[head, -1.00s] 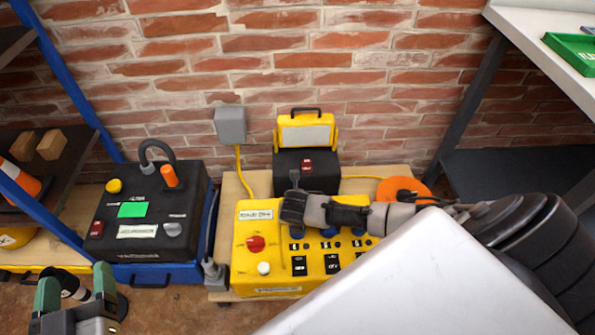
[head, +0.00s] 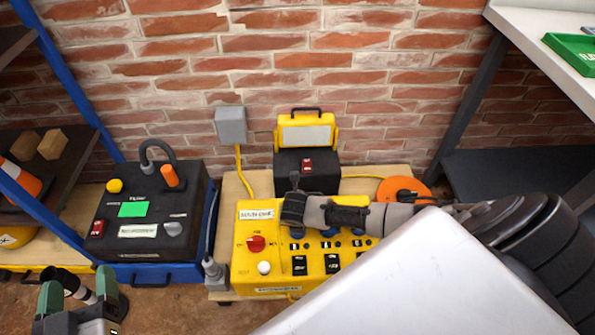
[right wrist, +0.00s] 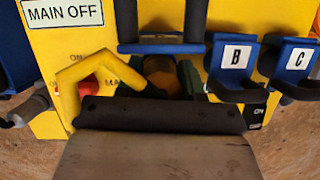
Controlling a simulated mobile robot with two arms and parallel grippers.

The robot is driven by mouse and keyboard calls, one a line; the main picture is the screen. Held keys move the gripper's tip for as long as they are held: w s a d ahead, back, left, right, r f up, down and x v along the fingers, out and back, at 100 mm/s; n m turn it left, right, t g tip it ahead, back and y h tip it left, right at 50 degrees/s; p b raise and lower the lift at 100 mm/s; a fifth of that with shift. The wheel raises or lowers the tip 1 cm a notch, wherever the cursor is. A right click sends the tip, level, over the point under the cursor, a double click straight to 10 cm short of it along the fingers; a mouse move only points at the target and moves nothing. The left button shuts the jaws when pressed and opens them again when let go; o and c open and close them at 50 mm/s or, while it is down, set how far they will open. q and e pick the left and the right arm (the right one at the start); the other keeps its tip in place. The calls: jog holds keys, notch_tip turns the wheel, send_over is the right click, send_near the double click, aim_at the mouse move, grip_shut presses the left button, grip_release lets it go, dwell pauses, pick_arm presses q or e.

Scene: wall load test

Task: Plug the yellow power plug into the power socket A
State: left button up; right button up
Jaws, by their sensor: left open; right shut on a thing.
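The yellow power box (head: 270,278), with a red knob (head: 256,243) and a white button, stands on a wooden board. In the right wrist view, blue-lidded sockets B (right wrist: 236,57) and C (right wrist: 296,60) show to the right. A raised blue frame (right wrist: 160,48) stands left of B; no letter A is readable. My right gripper (right wrist: 165,82) is at the box below this frame, shut on the yellow plug (right wrist: 158,70), which is mostly hidden. I cannot tell whether the plug is inside a socket. My left gripper (head: 79,285) is open and empty at lower left.
A black box (head: 150,215) with a cable loop stands left. A grey wall box (head: 231,125) hangs on the brick wall. Shelves flank both sides.

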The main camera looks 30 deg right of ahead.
pick_arm(q)
jog(key=shift+w+r, duration=0.15)
jog(key=shift+r, duration=0.15)
pick_arm(e)
jog(key=shift+f, duration=0.1)
jog(key=o, duration=1.5)
pick_arm(q)
jog(key=shift+f, duration=0.2)
jog(key=shift+f, duration=0.15)
